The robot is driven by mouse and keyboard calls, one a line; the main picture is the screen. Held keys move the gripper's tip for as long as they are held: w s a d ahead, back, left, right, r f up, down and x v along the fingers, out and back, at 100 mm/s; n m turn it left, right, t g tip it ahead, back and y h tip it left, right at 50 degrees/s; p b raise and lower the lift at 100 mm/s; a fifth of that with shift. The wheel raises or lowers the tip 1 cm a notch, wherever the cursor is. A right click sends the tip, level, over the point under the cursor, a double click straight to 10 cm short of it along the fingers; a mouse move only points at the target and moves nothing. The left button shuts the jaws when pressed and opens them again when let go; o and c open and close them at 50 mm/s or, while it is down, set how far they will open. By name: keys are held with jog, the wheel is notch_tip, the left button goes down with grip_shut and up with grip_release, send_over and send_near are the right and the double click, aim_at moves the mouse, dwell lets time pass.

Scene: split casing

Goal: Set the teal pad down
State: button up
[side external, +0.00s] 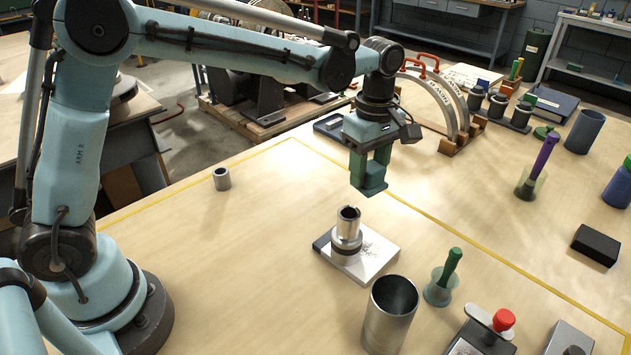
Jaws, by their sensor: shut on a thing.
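My gripper (370,180) hangs above the wooden table, behind and above the metal cylinder stack. Its two green fingers point down. The teal pad (372,189) shows at the fingertips, held clear of the table; its colour is close to that of the fingers, so its exact outline is hard to tell. The jaws are shut on it.
A metal cylinder stack (347,232) stands on a pale plate (372,262) below the gripper. A steel cup (389,318) and a green-handled tool (444,278) stand in front. A small grey ring (222,179) stands at left. Curved casing halves (452,112) stand behind right. Table at left is mostly clear.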

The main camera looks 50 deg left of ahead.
aim_at(371, 175)
jog(key=shift+s+d+r, duration=0.35)
jog(key=shift+d+r, duration=0.15)
jog(key=shift+r, duration=0.15)
notch_tip(371, 175, up, 4)
jog(key=shift+r, duration=0.1)
jog(key=shift+s+d+r, duration=0.45)
jog(key=shift+s, duration=0.25)
jog(key=s+d+n, duration=0.2)
jog(key=s+d, duration=0.1)
jog(key=s, duration=1.9)
jog(key=shift+s+d+f, duration=0.1)
jog(key=shift+f, duration=4)
jog(key=shift+s+d+f, duration=0.1)
jog(key=shift+f, duration=3.95)
jog(key=shift+f, duration=0.15)
